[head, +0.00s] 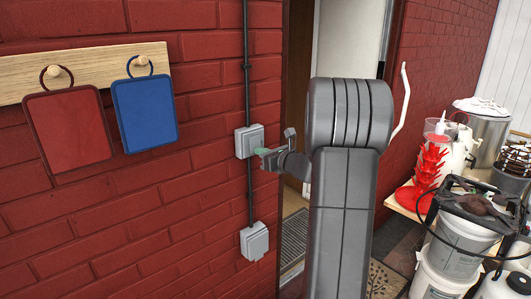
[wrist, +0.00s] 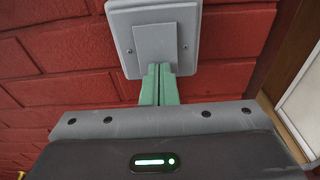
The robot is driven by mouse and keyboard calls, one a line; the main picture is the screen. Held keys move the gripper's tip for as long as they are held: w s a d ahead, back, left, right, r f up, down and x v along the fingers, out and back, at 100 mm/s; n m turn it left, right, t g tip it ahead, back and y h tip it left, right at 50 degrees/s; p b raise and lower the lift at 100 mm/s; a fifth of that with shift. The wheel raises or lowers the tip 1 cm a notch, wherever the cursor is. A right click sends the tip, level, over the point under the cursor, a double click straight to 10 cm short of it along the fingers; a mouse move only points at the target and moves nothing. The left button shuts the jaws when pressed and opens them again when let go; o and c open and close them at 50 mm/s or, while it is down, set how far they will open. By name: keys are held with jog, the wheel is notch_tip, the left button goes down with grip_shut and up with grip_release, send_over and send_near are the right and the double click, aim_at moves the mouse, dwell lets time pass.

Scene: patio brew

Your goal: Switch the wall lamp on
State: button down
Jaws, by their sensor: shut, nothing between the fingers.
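A grey wall switch box (head: 249,140) is fixed to the red brick wall, with a dark conduit running above and below it. In the wrist view the switch plate (wrist: 133,40) fills the top middle, with a flat rocker in its centre. My gripper (head: 264,152) is at the right side of this box. Its green fingertips (wrist: 158,84) are shut together and empty, at the lower edge of the plate; I cannot tell whether they touch it. A second grey box (head: 254,241) sits lower on the same conduit. The lamp itself is not in view.
A wooden peg rail (head: 100,65) holds a red board (head: 68,130) and a blue board (head: 145,112) to the left. A doorway stands behind my arm. A table with a red rack (head: 430,165), pots and buckets (head: 455,245) is at the right.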

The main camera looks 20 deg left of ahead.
jog(key=shift+w+a+f, duration=0.1)
jog(key=shift+a, duration=0.1)
dwell(0.3)
jog(key=s+d+f+b, duration=0.1)
jog(key=s+d+b, duration=0.1)
jog(key=d, duration=0.4)
jog(key=s+d+b, duration=0.2)
jog(key=s+d, duration=0.3)
jog(key=d, duration=0.1)
jog(key=shift+f, duration=0.4)
